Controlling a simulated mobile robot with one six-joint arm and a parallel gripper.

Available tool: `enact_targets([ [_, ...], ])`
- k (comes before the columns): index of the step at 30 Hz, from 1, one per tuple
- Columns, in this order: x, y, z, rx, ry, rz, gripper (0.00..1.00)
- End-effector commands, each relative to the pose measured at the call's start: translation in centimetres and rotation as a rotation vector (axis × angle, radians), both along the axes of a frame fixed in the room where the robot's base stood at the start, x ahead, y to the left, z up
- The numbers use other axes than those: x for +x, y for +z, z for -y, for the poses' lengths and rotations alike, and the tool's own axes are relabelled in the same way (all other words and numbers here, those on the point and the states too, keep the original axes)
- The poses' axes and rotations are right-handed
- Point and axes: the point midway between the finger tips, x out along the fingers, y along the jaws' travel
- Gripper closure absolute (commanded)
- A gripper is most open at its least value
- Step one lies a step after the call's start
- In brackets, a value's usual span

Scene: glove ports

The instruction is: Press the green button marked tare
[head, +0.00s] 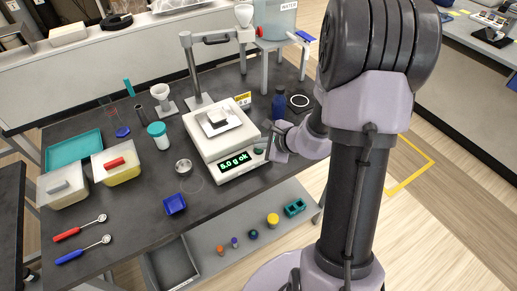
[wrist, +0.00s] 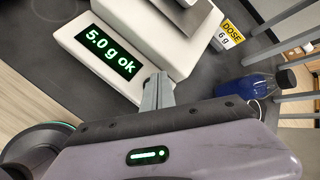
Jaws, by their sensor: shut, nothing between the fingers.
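My gripper (head: 267,142) is at that right end, close to the button. In the wrist view its shut, empty fingers (wrist: 159,78) reach the balance front and hide the button. I cannot tell whether they touch it.
A blue bottle (head: 279,104) stands right of the balance, behind my gripper. A yellow dose card (wrist: 230,33) reading 6 g stands behind the balance. A small glass dish (head: 183,167) and a blue tray (head: 175,204) lie left of it. The table's front edge is close.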

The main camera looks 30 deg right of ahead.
Motion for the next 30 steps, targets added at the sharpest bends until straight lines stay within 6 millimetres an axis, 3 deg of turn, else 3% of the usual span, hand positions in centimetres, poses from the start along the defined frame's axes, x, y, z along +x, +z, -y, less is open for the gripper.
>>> enact_targets([
  [19, 0.0, -0.3, 0.0, 0.000, 0.000, 0.000, 1.00],
  [30, 0.0, 1.4, 0.0, 0.000, 0.000, 0.000, 1.00],
])
